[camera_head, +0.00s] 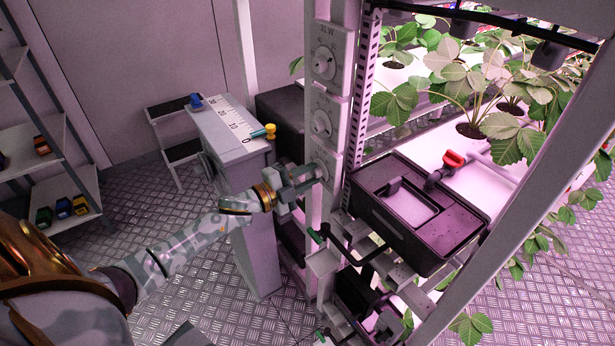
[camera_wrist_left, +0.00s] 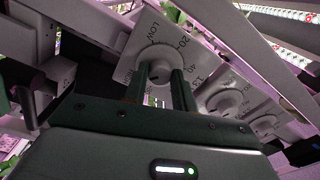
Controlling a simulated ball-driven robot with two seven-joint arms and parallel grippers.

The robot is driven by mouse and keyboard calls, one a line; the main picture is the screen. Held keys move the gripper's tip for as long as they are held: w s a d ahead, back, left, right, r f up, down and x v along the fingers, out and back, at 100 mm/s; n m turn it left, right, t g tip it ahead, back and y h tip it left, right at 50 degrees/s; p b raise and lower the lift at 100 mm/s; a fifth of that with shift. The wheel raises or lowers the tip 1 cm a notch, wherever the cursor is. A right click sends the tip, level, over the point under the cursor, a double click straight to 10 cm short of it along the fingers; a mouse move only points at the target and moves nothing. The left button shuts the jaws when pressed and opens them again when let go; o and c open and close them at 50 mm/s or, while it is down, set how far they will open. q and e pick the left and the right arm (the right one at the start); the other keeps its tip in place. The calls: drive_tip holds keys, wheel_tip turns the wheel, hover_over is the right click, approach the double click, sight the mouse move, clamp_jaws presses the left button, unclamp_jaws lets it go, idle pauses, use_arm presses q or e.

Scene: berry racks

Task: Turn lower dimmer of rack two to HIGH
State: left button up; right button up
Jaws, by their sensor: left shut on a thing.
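Three dimmer plates with round white knobs sit one above another on the white rack post: an upper dimmer (camera_head: 324,62), a middle dimmer (camera_head: 322,123) and a lower dimmer (camera_head: 325,166). My left gripper (camera_head: 312,176) reaches the lower one from the left and mostly covers its knob. In the left wrist view, the gripper's two fingers (camera_wrist_left: 160,72) are shut on the sides of this knob (camera_wrist_left: 150,52). Its plate shows LOW and scale numbers such as 20 and 40. I cannot read the exact setting. My right gripper is not in view.
A black lidded tank (camera_head: 455,222) with a red valve (camera_head: 453,158) stands right of the post. A grey cabinet (camera_head: 250,210) stands close left of it. Strawberry plants (camera_head: 485,90) fill the rack.

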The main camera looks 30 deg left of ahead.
use_arm(q)
drive_tip(key=shift+f, duration=0.1)
idle(0.4)
drive_tip(key=o, duration=1)
drive_tip(key=p+v, duration=0.1)
drive_tip(key=v, duration=1.5)
drive_tip(key=shift+s+a, duration=0.1)
drive_tip(key=shift+s, duration=0.05)
